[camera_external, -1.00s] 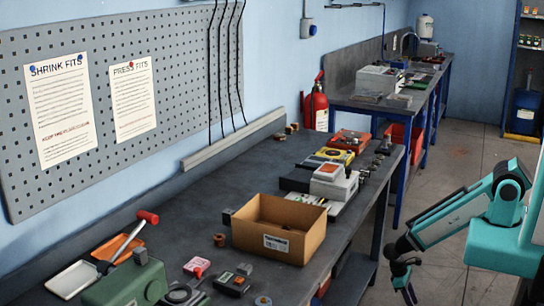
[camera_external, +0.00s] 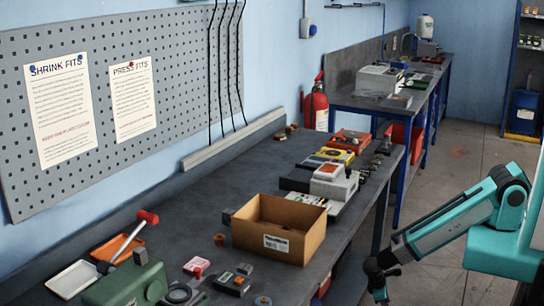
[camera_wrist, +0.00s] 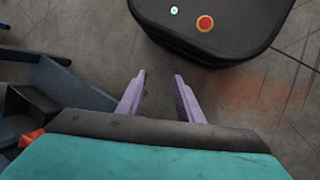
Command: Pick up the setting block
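I cannot tell for sure which piece is the setting block. One small dark grey block (camera_external: 228,216) stands by the left corner of the cardboard box, and another small grey block (camera_external: 245,269) sits near the front of the bench. My gripper (camera_external: 381,297) hangs beside the bench's right edge, apart from both blocks. In the wrist view its two purple fingers (camera_wrist: 160,80) are spread, with only floor showing between them. No such block is identifiable in the wrist view.
The open cardboard box (camera_external: 300,245) stands mid-bench (camera_external: 180,220). A grey-white device (camera_external: 335,185) is behind it. Bare bench lies left of the box.

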